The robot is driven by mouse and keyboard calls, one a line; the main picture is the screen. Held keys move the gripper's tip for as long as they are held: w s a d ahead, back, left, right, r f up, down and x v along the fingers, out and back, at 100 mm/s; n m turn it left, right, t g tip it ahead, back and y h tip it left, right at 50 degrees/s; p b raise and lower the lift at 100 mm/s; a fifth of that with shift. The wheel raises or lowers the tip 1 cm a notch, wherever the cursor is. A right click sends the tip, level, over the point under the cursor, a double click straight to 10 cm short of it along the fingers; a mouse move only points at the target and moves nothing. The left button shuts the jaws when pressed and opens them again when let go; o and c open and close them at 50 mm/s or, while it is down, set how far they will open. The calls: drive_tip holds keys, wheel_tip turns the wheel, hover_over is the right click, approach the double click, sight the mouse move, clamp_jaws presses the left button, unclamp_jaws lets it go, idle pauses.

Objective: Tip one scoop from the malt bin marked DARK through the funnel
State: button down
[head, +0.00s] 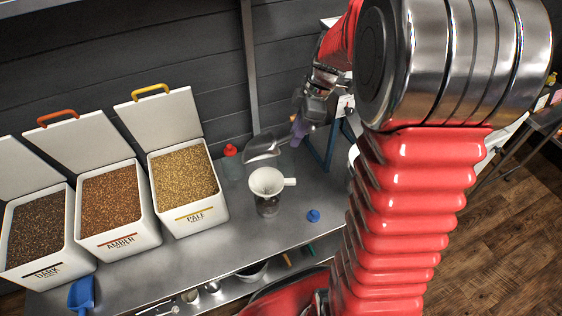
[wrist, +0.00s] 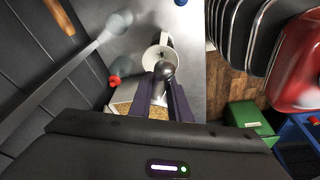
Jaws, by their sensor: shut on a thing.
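The DARK bin (head: 42,235) stands open at the far left of the bench in the head view, with dark brown malt in it. My gripper (head: 300,128) is shut on a metal scoop (head: 262,148), whose bowl points left and sits above and behind the funnel. Whether the scoop holds malt cannot be told.
The AMBER (head: 118,238) and PALE (head: 195,212) bins stand open between DARK and the funnel. A red-capped bottle (head: 230,150) stands behind the funnel.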

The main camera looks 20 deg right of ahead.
drive_tip(key=shift+s+d+r+t+y, duration=0.15)
drive_tip(key=shift+r+t+y, duration=0.15)
drive_tip(key=shift+y, duration=0.6)
drive_tip(key=shift+d+r+t+y, duration=0.2)
drive_tip(key=shift+t+y, duration=0.2)
drive_tip(key=shift+y, duration=0.5)
drive_tip(key=shift+a, duration=0.1)
